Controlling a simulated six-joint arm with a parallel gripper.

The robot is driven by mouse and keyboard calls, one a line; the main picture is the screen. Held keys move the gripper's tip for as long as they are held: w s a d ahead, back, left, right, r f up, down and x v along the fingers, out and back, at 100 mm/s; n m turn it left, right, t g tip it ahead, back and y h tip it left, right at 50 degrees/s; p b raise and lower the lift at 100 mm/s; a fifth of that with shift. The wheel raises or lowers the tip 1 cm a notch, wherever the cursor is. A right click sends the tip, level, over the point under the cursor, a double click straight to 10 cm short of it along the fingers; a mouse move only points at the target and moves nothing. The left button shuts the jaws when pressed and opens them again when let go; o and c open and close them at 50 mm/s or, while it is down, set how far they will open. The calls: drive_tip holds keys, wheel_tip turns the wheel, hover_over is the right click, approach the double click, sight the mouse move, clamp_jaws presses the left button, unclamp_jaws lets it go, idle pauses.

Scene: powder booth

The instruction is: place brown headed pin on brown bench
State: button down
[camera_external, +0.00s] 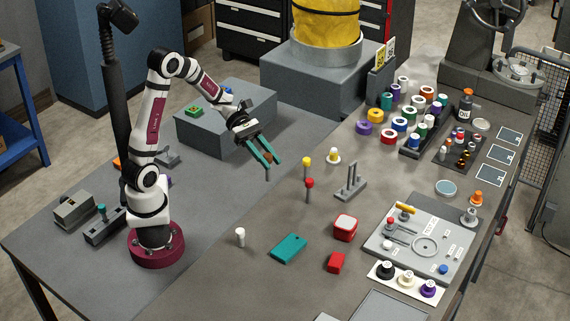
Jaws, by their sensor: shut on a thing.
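My gripper (267,162) has teal fingers that point down, and it is shut on the brown headed pin (267,174). The brown head is between the fingertips, mostly covered by them, and the grey shank hangs below, roughly upright. The brown bench (210,285) is the wide brownish-grey worktop. The pin is over the worktop's left-middle part, left of the standing pins. I cannot tell whether the shank's lower end touches the surface or is just above it.
A yellow-headed pin (307,164) and a red-headed pin (309,187) stand to the right. A white-headed pin (240,236) and a teal block (289,248) are nearer the front. A grey raised block (215,130) stands behind the gripper. Bare worktop lies below and in front of the pin.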

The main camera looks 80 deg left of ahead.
drive_tip(key=w+a+n+t+y, duration=0.45)
drive_tip(key=w+a, duration=0.25)
drive_tip(key=a, duration=0.5)
drive_tip(key=w+a+n+t+y, duration=0.3)
drive_tip(key=w+a+n+y, duration=0.3)
drive_tip(key=a, duration=0.6)
drive_tip(key=s+a+n+g+y, duration=0.15)
drive_tip(key=a+n+y, duration=0.7)
drive_tip(key=a, duration=1.45)
drive_tip(key=shift+m, duration=0.3)
wheel_tip(320, 180, down, 20)
drive_tip(key=shift+a+r, duration=0.15)
drive_tip(key=shift+r, duration=0.05)
drive_tip(key=shift+f, duration=0.1)
drive_tip(key=c, duration=0.6)
unclamp_jaws()
